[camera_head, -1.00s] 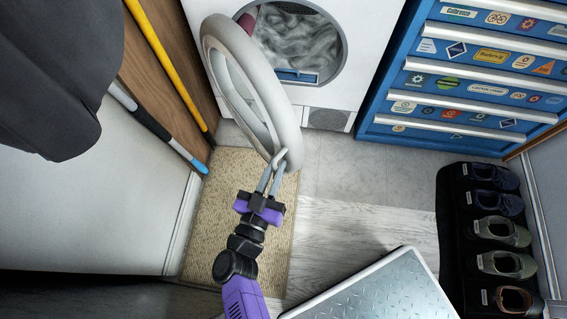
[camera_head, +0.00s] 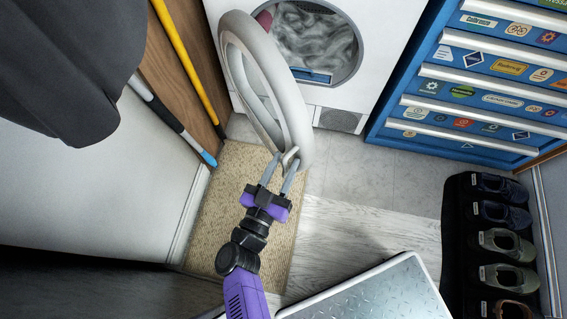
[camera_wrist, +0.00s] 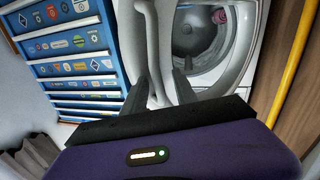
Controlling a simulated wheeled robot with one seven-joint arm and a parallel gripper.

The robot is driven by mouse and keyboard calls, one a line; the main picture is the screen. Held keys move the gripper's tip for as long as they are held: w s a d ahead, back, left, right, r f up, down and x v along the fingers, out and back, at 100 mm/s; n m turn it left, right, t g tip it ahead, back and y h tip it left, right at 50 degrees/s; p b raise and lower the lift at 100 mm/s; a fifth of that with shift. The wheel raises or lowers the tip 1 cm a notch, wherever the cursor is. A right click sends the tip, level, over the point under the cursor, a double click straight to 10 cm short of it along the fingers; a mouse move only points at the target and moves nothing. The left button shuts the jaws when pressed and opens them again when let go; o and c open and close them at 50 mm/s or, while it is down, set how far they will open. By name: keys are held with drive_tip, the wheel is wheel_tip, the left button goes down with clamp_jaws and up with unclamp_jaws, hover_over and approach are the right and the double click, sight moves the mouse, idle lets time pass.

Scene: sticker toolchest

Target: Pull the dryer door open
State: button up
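The white dryer (camera_head: 350,90) stands at the back with its round opening showing grey laundry (camera_head: 305,45) inside. Its round door (camera_head: 235,75) is swung well out from the front, toward me, and also shows in the wrist view (camera_wrist: 240,45). My gripper (camera_head: 281,165) is at the door's near lower edge, by a small handle part (camera_head: 290,156). The two fingers look spread, one on each side of that part. In the wrist view the fingers (camera_wrist: 162,75) stand apart near the door's rim. Whether they touch it is unclear.
A blue stickered tool chest (camera_head: 480,85) stands to the right, with a shoe rack (camera_head: 460,230) before it. A yellow pole (camera_head: 186,65) and a blue-tipped pole (camera_head: 170,118) lean at left. A beige mat (camera_head: 225,210) lies below. A metal-topped platform (camera_head: 370,290) is in front.

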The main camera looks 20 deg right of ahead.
wheel_tip(320, 180, up, 19)
drive_tip(key=p, duration=1.6)
